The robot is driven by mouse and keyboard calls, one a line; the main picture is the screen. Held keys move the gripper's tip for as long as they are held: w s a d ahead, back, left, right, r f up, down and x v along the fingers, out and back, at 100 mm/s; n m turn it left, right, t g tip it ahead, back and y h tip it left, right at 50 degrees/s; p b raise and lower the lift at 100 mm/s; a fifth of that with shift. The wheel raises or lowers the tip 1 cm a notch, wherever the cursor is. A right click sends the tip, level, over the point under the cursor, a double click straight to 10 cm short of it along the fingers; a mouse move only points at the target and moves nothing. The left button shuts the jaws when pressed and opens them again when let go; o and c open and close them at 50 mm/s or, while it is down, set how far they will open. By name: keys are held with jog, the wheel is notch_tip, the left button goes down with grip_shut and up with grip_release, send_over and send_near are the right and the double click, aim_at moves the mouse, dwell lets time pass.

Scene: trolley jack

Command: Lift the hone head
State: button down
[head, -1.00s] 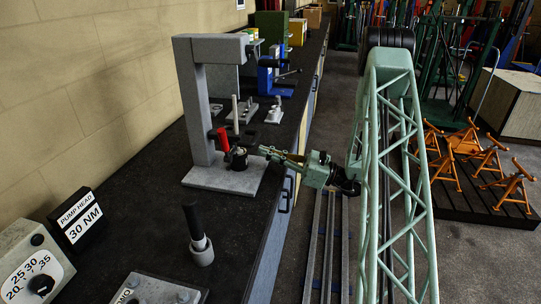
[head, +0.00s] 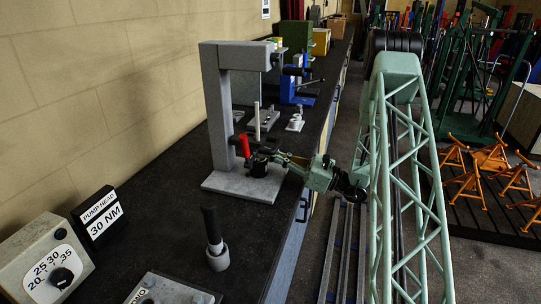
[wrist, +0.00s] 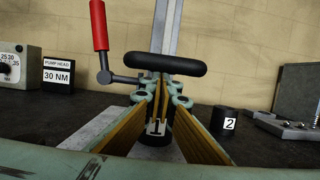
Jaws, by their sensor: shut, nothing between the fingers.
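No part is marked as a hone head, so I cannot tell for sure which it is. My gripper (head: 277,158) is shut and empty, at the grey press stand (head: 217,100). In the wrist view its fingers (wrist: 163,92) meet just below a black rounded handwheel or bar (wrist: 165,64) with a red handle (wrist: 99,25) on its left. A dark round piece marked 1 (wrist: 156,128) shows beneath and between the fingers, partly hidden. In the head view a dark round part (head: 259,166) is at the fingertips, above the stand's base plate (head: 232,187). Contact is unclear.
A black cylinder marked 2 (wrist: 227,121) stands to the right in the wrist view. A dark rod in a grey collar (head: 214,240), a dial box (head: 45,262) and a PUMP HEAD 30 NM sign (head: 100,215) are nearer on the bench. Blue tooling (head: 298,85) stands farther back.

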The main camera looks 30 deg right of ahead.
notch_tip(320, 180, up, 13)
jog(key=p, duration=0.6)
jog(key=shift+f, duration=0.15)
jog(key=shift+s+f, duration=0.1)
dwell(0.6)
jog(key=b+v, duration=0.1)
jog(key=v, duration=0.9)
jog(key=shift+d, duration=0.1)
dwell(0.6)
